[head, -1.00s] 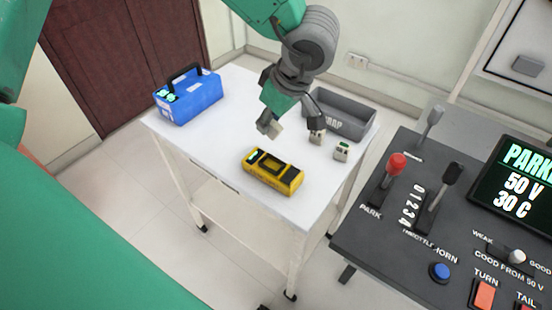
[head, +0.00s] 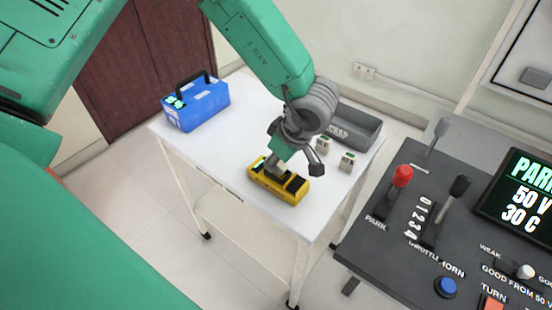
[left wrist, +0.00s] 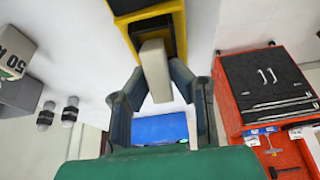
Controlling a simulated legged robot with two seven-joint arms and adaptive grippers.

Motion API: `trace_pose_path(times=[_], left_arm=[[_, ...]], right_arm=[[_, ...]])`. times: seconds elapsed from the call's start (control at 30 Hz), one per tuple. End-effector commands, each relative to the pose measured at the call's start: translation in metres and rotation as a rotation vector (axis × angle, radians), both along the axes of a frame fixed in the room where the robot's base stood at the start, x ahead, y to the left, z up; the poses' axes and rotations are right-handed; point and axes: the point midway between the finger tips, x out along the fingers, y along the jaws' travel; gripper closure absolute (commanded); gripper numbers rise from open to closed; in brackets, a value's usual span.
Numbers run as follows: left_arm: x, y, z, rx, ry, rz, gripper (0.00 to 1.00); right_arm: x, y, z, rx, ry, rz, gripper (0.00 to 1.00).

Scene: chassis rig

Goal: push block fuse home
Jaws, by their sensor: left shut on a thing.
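The yellow block (head: 279,187) with black recesses on top lies on the white table; its end also shows at the top of the left wrist view (left wrist: 150,28). The fuse's far end overlaps the dark slot of the yellow block. How deep it sits I cannot tell. My right gripper is not in view.
Two small pale blocks (head: 347,161) stand right of the gripper, before the grey SCRAP bin (head: 352,128). A blue box (head: 196,106) stands at the table's left end. The control console (head: 430,225) is at the right. A red cabinet (left wrist: 262,88) shows in the left wrist view.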

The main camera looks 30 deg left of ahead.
Motion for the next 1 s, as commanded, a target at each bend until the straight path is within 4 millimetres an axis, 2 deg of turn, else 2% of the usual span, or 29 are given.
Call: trace_pose_path(times=[0.07, 0.1, 0.13, 0.47, 0.57, 0.7, 0.8, 1.0], left_arm=[[0.0, 0.0, -0.003, 0.001, 0.001, -0.001, 1.0], [0.0, 0.0, -0.003, 0.001, 0.0, -0.001, 0.72], [0.0, 0.0, -0.003, 0.001, 0.0, -0.001, 0.62], [0.0, 0.0, -0.003, 0.0, 0.0, 0.0, 0.62], [0.0, 0.0, -0.004, 0.0, 0.0, 0.001, 0.62], [0.001, 0.0, -0.007, -0.001, -0.003, 0.0, 0.62], [0.0, -0.01, 0.023, -0.001, -0.003, -0.002, 0.62], [-0.001, -0.035, 0.067, -0.001, -0.004, -0.002, 0.62]], right_arm=[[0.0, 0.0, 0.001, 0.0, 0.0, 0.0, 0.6], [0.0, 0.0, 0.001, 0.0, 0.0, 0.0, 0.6], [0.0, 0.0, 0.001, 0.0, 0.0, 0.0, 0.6], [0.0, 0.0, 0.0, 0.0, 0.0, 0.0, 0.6], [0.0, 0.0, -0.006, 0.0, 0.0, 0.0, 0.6], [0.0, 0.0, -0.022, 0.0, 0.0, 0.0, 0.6], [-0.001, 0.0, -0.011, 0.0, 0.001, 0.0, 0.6], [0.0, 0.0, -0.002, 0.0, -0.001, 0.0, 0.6]])
